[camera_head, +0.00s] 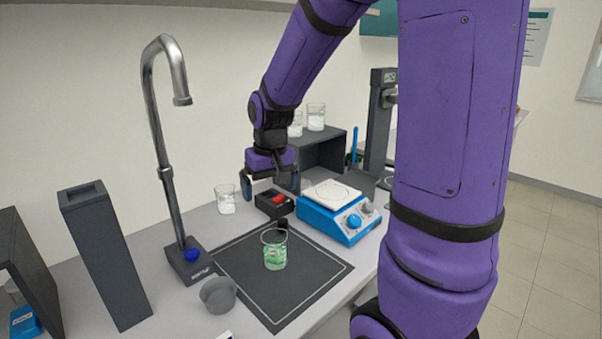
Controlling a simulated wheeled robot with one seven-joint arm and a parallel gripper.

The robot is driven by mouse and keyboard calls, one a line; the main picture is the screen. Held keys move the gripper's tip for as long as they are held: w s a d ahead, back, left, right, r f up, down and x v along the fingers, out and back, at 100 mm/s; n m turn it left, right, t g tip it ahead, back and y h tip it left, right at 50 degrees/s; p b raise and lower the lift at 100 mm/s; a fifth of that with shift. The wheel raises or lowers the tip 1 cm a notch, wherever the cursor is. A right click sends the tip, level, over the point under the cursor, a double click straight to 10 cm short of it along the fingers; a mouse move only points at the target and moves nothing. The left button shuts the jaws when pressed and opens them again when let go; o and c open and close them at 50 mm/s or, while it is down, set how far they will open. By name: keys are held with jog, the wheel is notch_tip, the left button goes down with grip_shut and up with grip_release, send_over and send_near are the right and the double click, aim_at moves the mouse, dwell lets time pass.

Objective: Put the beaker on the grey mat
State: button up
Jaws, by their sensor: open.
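The beaker with green contents (275,252) stands upright on the dark grey mat (309,285), which has a thin pale border line. Another clear beaker with white contents (226,200) stands on the bench behind the mat, to the left. My gripper (270,189) is open above a small black box with a red switch (275,202), behind the mat. It is apart from the green beaker, and I see nothing held in it. Part of the mat's right side is near my arm but visible.
A tall metal tap (160,130) and a dark grey column (104,255) stand at the left. A small grey bowl (218,294) sits at the mat's left front edge. A blue hot plate (338,217) is right of the gripper. A dark shelf (322,153) bears beakers.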

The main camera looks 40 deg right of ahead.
jog(key=s+a+r+n+t, duration=0.1)
jog(key=s+a+r+t, duration=0.1)
jog(key=s+r, duration=0.4)
jog(key=s+a+r+n+t, duration=0.1)
jog(key=s+a+r, duration=0.4)
jog(key=s, duration=0.8)
jog(key=shift+r+t, duration=0.4)
jog(key=shift+r, duration=0.55)
jog(key=shift+s, duration=0.1)
